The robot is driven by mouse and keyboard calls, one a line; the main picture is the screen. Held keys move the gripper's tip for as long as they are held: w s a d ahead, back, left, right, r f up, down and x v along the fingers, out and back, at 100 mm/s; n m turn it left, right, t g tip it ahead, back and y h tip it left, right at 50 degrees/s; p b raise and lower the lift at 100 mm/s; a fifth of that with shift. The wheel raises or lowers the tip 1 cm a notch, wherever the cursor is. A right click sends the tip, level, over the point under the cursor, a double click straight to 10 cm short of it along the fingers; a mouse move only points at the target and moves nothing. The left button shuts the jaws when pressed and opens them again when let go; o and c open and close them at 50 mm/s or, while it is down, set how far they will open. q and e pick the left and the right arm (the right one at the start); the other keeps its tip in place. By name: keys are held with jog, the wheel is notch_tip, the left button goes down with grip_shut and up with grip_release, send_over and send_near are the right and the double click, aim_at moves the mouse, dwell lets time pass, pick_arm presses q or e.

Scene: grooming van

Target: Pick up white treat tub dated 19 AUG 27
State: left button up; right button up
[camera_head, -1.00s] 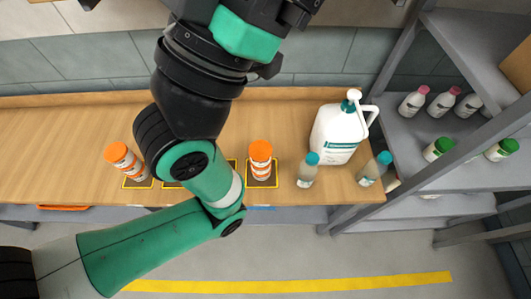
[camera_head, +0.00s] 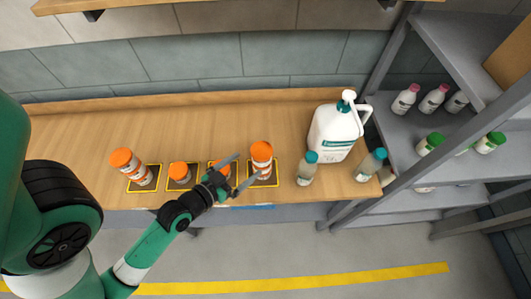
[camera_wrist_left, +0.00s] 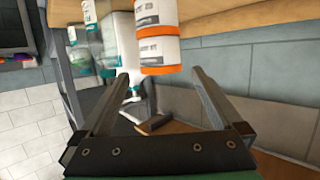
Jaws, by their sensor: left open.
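White tubs with orange lids stand in a row on the wooden counter. The right-hand ones (camera_head: 262,160) look like two stacked, and the wrist view shows them inverted (camera_wrist_left: 160,50). The far-left ones (camera_head: 131,167) also look stacked. Two lower ones stand between them: one is clear (camera_head: 179,173), the other (camera_head: 217,168) is partly hidden by my gripper. No date is readable. My left gripper (camera_head: 246,168) is open and empty, its fingers pointing toward the right-hand stack. In the wrist view the stack shows between and beyond the fingertips (camera_wrist_left: 158,73). My right gripper is out of view.
A white jug (camera_head: 333,135) and two teal-capped bottles (camera_head: 308,170) (camera_head: 370,165) stand right of the tubs. Grey shelving (camera_head: 395,155) with more bottles rises at the right. The counter (camera_head: 215,120) behind the tubs is clear up to the wall.

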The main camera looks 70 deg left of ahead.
aim_at(254, 159)
pick_arm(q)
jog(key=x, duration=0.6)
jog(key=shift+w+a, duration=0.15)
jog(key=shift+w, duration=0.1)
jog(key=shift+b+x, duration=0.55)
jog(key=shift+x, duration=2.1)
jog(key=shift+f, duration=0.1)
jog(key=c, duration=1.2)
jog(key=shift+o, duration=0.2)
